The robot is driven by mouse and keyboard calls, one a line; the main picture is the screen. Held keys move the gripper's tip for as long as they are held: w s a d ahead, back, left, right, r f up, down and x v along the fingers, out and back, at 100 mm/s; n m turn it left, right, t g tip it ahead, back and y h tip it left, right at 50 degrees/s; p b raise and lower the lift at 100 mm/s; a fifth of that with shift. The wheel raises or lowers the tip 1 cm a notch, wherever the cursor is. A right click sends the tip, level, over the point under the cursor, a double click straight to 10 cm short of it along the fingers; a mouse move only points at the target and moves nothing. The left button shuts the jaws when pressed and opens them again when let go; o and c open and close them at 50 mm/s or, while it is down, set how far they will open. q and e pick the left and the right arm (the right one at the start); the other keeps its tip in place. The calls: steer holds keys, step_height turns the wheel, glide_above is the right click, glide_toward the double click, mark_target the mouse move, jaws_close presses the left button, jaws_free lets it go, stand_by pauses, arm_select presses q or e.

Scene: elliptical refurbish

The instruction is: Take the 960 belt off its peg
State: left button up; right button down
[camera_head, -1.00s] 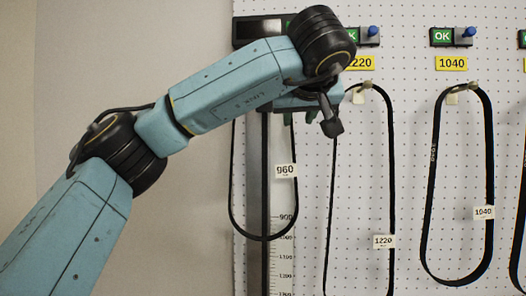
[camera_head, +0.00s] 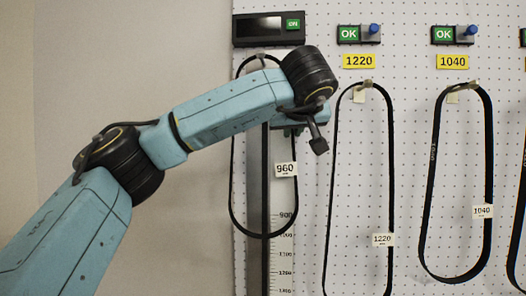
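The 960 belt (camera_head: 233,190) is a thin black loop with a white 960 tag (camera_head: 286,169). It hangs from a peg (camera_head: 262,56) at the top left of the pegboard, in front of a vertical measuring scale (camera_head: 284,255). My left arm crosses in front of the belt's upper part and hides some of it. My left gripper (camera_head: 291,131) is below the wrist, near the belt's right strand and above the tag. The arm mostly hides its fingers, so I cannot tell whether they touch the belt. My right gripper is not in view.
The 1220 belt (camera_head: 392,190) hangs close to the right of my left gripper, and the 1040 belt (camera_head: 489,180) hangs further right. Boxes with green OK signs and blue knobs sit above them. A dark display box (camera_head: 262,29) is above the 960 peg. The plain wall (camera_head: 140,60) at left is clear.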

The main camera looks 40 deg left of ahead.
arm_select(q)
jaws_close()
steer(key=shift+r, duration=0.1)
steer(key=s+d+r+b, duration=0.1)
steer(key=s+d+b, duration=0.2)
steer(key=s+d, duration=0.8)
steer(key=s, duration=0.3)
steer(key=shift+d+r+b, duration=0.15)
steer(key=shift+d+b, duration=0.05)
steer(key=shift+b, duration=0.2)
